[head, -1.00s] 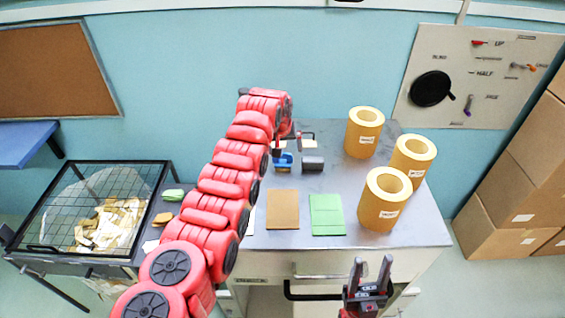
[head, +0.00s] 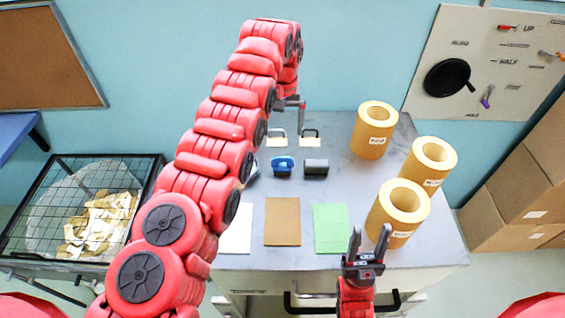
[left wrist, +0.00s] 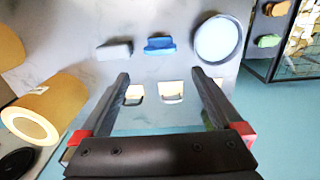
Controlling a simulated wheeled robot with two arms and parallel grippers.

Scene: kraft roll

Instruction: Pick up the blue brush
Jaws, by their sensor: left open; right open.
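The blue brush (head: 283,166) lies on the grey table, between a grey block (head: 315,168) and a round dish (head: 251,170) that my left arm partly hides. In the left wrist view the blue brush (left wrist: 160,44) lies beyond my open fingertips (left wrist: 160,76), roughly centred between them and apart from them. In the head view my left gripper (head: 297,105) is above the back of the table, partly hidden by its own arm. My right gripper (head: 369,243) is open and empty at the table's front edge.
Two cream pieces with dark handles (head: 277,141) (head: 310,141) lie behind the brush. Several kraft rolls (head: 374,131) stand at the right. White, brown (head: 282,222) and green (head: 330,228) sheets lie in front. A mesh-topped bin (head: 148,175) is at left.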

